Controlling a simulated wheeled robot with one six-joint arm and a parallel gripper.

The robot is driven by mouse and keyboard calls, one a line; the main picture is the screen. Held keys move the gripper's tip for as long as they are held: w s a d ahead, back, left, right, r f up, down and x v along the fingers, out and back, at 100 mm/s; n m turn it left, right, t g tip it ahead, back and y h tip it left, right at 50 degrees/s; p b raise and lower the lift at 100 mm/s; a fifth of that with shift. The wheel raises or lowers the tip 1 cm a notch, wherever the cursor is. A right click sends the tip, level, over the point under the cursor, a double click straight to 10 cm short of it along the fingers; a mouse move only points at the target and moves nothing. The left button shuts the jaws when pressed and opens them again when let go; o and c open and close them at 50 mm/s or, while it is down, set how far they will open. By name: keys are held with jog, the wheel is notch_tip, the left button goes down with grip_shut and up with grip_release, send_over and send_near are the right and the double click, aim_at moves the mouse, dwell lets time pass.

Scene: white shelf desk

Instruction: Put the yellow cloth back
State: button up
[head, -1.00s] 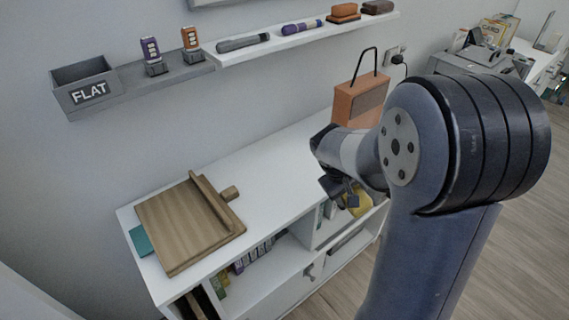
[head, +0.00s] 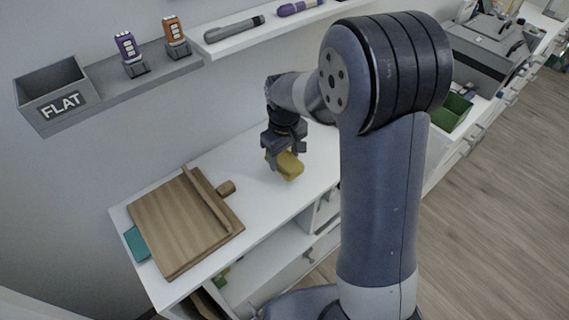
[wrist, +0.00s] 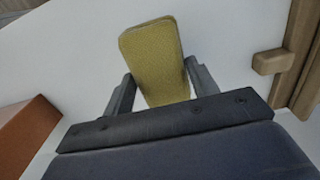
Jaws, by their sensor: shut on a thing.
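The yellow cloth (head: 290,166) is a folded, block-like pad at my gripper (head: 284,153), over the white desk top (head: 255,205). In the wrist view the cloth (wrist: 155,60) sits between the two dark fingers (wrist: 158,88), and my gripper is shut on it. The cloth is close to the desk top; I cannot tell whether it touches it. My arm hides part of the desk to the right.
A wooden board with a raised bar (head: 185,222) lies left of my gripper, over a teal item (head: 138,243). A grey FLAT bin (head: 52,92) and wall shelf (head: 225,42) are above. An orange-brown object (wrist: 25,130) shows in the wrist view.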

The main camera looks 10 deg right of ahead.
aim_at(285, 157)
notch_tip(285, 157, down, 4)
jog(key=shift+r, duration=0.15)
jog(key=o, duration=0.9)
jog(key=shift+r, duration=0.15)
notch_tip(285, 157, up, 12)
jog(key=shift+f, duration=0.1)
